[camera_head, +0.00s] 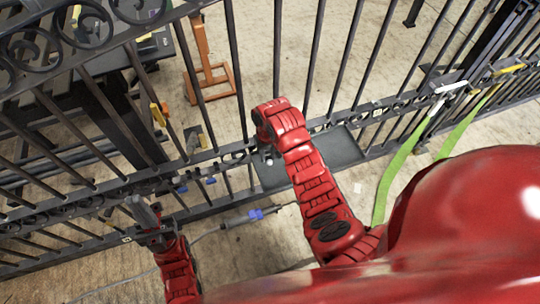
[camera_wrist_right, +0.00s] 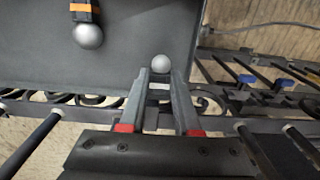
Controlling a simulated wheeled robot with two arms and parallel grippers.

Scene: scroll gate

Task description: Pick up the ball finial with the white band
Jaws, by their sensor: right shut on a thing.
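My right gripper (camera_wrist_right: 160,80) is shut on a ball finial (camera_wrist_right: 161,63) in the right wrist view. Its round grey ball shows just beyond the fingertips, over a dark tray (camera_wrist_right: 125,55). A second ball finial (camera_wrist_right: 88,35) with an orange band lies in the tray to the left, apart from my fingers. In the head view my right gripper (camera_head: 267,156) is small and partly hidden at the tray's left end. My left gripper (camera_head: 147,212) is by the gate's lower rails; its opening is unclear.
A dark iron gate (camera_head: 232,70) with scrolls and bars runs across the head view. Blue clamps (camera_wrist_right: 245,79) sit on rails at right in the wrist view. A green strap (camera_head: 398,160) hangs at right. An orange stand (camera_head: 208,75) is behind the bars.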

